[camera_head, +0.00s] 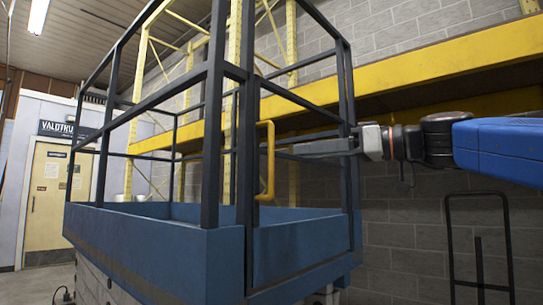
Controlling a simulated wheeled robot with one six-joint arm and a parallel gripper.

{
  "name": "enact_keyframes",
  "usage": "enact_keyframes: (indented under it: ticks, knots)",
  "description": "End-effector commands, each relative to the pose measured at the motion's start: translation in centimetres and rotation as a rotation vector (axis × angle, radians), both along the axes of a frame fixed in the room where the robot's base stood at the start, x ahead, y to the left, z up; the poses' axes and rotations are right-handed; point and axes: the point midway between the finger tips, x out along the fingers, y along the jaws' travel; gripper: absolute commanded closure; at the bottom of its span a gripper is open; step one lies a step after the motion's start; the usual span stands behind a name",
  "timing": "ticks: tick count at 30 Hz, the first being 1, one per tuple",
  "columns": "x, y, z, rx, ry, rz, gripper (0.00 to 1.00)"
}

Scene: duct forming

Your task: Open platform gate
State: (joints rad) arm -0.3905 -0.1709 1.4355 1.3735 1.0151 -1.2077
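The lift platform has a blue base tray (150,240) with dark railings around it. The platform gate (305,104) is the dark-framed section on the platform's right-hand side, and it looks closed. A yellow upright handle (270,165) is fixed near the gate's left post. My gripper (297,149) reaches in from the right at about the handle's mid-height. Its grey fingertips point left and appear a short gap to the right of the handle, not around it. The fingers overlap in this side view, so I cannot tell whether they are open.
Yellow racking with a long horizontal beam (420,75) runs behind the platform along a grey block wall (400,205). A black hand-truck-like frame (478,240) stands at lower right. A cream door (45,205) is at far left. Dark railing posts stand close to my gripper.

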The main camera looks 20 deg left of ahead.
Motion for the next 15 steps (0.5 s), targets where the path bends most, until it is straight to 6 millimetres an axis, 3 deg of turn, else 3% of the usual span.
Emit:
enact_keyframes:
  ticks: [15]
  knots:
    - [1.5, 7.8, -0.1, -0.001, 0.001, 0.001, 0.69]
